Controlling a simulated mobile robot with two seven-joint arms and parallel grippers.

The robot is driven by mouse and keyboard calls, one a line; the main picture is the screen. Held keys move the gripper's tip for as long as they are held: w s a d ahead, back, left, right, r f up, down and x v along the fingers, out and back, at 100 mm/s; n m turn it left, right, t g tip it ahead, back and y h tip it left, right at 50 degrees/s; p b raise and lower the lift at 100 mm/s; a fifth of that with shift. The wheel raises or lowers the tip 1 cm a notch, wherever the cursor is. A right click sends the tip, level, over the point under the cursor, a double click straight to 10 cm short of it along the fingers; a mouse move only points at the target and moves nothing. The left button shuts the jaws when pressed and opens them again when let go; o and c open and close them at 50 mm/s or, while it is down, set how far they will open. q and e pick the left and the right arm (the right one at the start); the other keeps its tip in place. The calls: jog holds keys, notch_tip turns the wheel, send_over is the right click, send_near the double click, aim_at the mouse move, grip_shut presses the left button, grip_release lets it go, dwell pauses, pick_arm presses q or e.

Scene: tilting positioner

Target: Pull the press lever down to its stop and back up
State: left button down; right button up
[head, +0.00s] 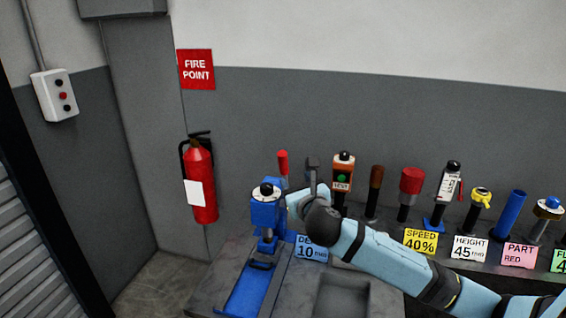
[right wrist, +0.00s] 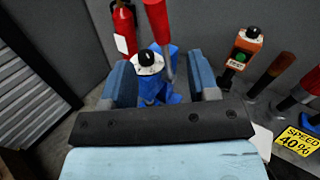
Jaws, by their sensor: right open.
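The blue press (head: 264,212) stands on the bench at the left, with a round white cap and black knob on top. Its lever has a red grip (head: 283,162) that points up behind the press head. My right gripper (head: 298,202) is just right of the press head, below the red grip. In the right wrist view its two fingers are apart, with the press (right wrist: 148,66) and the red grip (right wrist: 160,24) showing beyond and between them. Nothing is seen held. Whether a finger touches the lever cannot be told. My left gripper is not in view.
An orange button box (head: 343,172), a dark brown handle (head: 375,180) and a red knob (head: 411,181) stand right of the press, with several label cards in front. A fire extinguisher (head: 201,180) hangs on the wall behind left.

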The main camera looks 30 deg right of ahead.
aim_at(285, 166)
jog(key=p+x, duration=0.2)
jog(key=x, duration=0.9)
jog(key=shift+w, duration=0.3)
jog(key=shift+c, duration=0.5)
jog(key=shift+f, duration=0.1)
grip_shut()
